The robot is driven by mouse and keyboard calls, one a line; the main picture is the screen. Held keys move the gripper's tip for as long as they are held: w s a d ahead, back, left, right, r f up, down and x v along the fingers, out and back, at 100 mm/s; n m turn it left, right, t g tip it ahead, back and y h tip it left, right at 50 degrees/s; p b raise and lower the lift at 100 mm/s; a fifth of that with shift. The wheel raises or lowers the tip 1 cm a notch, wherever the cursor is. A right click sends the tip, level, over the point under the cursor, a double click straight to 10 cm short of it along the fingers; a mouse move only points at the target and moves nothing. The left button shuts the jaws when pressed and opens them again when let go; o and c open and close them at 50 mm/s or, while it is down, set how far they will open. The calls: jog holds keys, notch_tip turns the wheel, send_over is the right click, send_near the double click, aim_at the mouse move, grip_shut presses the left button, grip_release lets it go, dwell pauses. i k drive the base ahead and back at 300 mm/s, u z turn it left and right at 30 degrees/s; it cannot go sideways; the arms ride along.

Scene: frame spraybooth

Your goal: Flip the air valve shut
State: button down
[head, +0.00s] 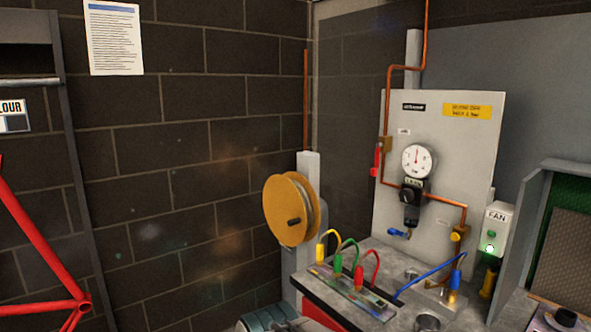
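A grey panel (470,145) on the right carries a copper air line. A brass valve body (386,144) sits on the left vertical run of the pipe, with a red lever (376,161) pointing down roughly along the pipe. Right of it is a regulator (411,192) with a round white gauge (417,160). A small blue handle (398,233) sits below the regulator. No label readable here says which handle is the air valve. My gripper is not in view.
A bench (335,296) below the panel holds colour-coded hose fittings. A yellow reel (291,210) stands left of it. The fan box (495,228) shows a green light. A red frame (40,245) stands far left. Open space shows before the block wall.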

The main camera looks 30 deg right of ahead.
aim_at(374, 172)
jog(key=z, duration=0.4)
jog(key=i, duration=0.9)
jog(key=z, duration=0.8)
